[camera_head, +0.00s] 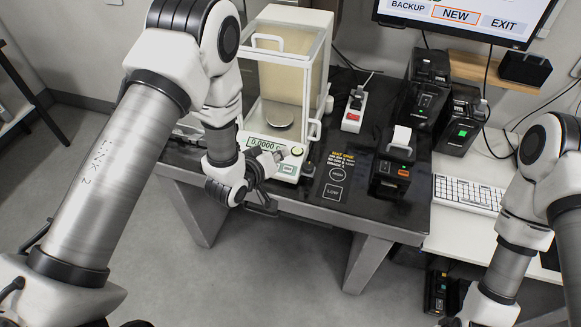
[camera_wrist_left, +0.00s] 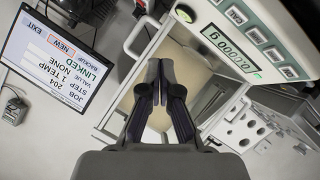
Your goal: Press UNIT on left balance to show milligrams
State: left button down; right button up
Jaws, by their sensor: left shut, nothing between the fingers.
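The balance (camera_head: 288,165) with a glass-sided weighing chamber stands on the dark table, its lit display (camera_head: 266,144) showing 0.0000 and what looks like g. My left gripper (camera_head: 277,157) is at the balance's front panel and hides part of the buttons there. In the left wrist view its fingers (camera_wrist_left: 155,66) are shut and empty; contact with a button cannot be told. My right gripper is out of view.
A black printer (camera_head: 392,172), a red-switched power strip (camera_head: 354,110) and black boxes (camera_head: 425,88) stand right of the balance. A dark panel with a LOW pad (camera_head: 333,192) lies beside it. A monitor (camera_head: 460,15) is at the back; a keyboard (camera_head: 468,194) is on the right.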

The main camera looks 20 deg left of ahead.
aim_at(288, 169)
pick_arm(q)
jog(key=f+b, duration=0.2)
jog(key=w+f+b, duration=0.1)
jog(key=f+b, duration=0.1)
jog(key=f, duration=0.1)
jog(key=w+f+b, duration=0.1)
jog(key=f+b, duration=0.1)
jog(key=shift+w+f, duration=0.25)
jog(key=shift+f, duration=0.1)
jog(key=shift+w+f, duration=0.2)
jog(key=shift+f, duration=0.1)
jog(key=shift+f+b, duration=0.1)
jog(key=shift+b, duration=0.3)
dwell(0.7)
jog(key=shift+w+f, duration=0.15)
jog(key=shift+f, duration=0.1)
jog(key=shift+w+f+b, duration=0.1)
jog(key=shift+f+b, duration=0.3)
jog(key=shift+b, duration=0.15)
dwell(0.3)
jog(key=shift+r, duration=0.15)
jog(key=shift+s+r+p, duration=0.3)
jog(key=shift+r+p, duration=0.35)
jog(key=shift+r, duration=0.05)
